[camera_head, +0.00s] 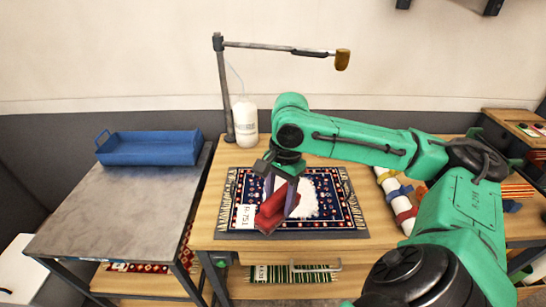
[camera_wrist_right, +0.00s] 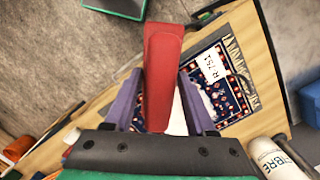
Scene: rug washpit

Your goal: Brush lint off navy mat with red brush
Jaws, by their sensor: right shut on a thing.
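The navy mat (camera_head: 330,219) is a patterned rug with pale fringed ends, lying flat on a dark sheet on the wooden table. A white patch of lint (camera_head: 309,196) covers its middle. My right gripper (camera_head: 280,197) is shut on the red brush (camera_head: 268,211), above the mat's left-middle part. In the right wrist view, the brush (camera_wrist_right: 162,75) stands between the two purple fingers, with the mat (camera_wrist_right: 228,110) behind it. I cannot tell whether the brush touches the mat. The brush hides part of the lint. My left gripper is not in view.
A white label (camera_head: 245,216) lies at the mat's left front. A white bottle (camera_head: 245,122) and a lamp post (camera_head: 226,95) stand at the back left. A blue tray (camera_head: 150,148) sits on the grey side table (camera_head: 110,210). Rolled rugs (camera_head: 396,198) lie right of the mat.

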